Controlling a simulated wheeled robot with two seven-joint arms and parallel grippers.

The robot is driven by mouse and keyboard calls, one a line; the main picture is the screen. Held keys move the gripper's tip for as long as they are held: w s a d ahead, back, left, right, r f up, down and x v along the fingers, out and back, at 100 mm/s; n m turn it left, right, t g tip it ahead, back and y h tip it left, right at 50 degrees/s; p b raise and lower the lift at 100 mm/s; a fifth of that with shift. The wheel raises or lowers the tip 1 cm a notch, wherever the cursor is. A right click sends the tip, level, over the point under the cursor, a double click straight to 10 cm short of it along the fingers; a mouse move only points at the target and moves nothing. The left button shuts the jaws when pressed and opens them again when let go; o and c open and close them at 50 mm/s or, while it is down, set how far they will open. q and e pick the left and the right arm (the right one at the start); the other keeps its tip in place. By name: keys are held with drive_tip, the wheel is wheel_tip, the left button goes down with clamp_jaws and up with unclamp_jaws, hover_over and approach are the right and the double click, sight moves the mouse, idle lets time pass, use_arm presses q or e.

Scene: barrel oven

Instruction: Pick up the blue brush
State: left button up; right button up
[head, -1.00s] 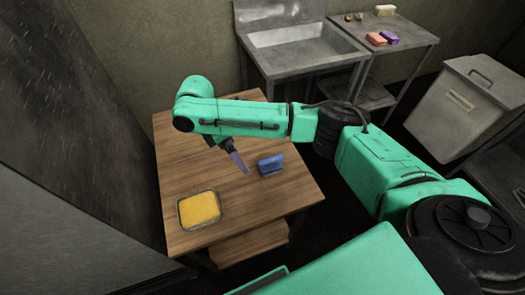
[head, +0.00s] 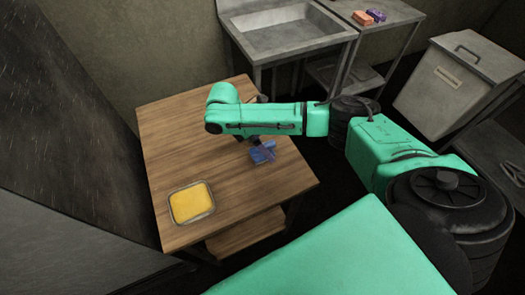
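The blue brush (head: 262,154) lies on the wooden table (head: 180,130), near its right edge. My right arm comes in from the right over the table. My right gripper (head: 266,148) points down at the brush, and its purple fingertips overlap the brush in the picture. I cannot tell whether the fingers are closed on it or only around it. The brush seems to be at table height. My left gripper is not in view.
A tray with yellow contents (head: 191,203) sits at the table's front left. Behind stand a metal sink (head: 285,32) and a side table with an orange block (head: 362,18) and a purple block (head: 376,15). A grey bin (head: 455,90) stands at the right.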

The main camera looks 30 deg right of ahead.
drive_tip(key=shift+f, duration=0.1)
drive_tip(key=c, duration=1.5)
drive_tip(key=shift+w+r, duration=0.1)
drive_tip(key=shift+r, duration=0.3)
wheel_tip(320, 180, up, 19)
drive_tip(key=p, duration=0.5)
drive_tip(key=shift+r, duration=0.15)
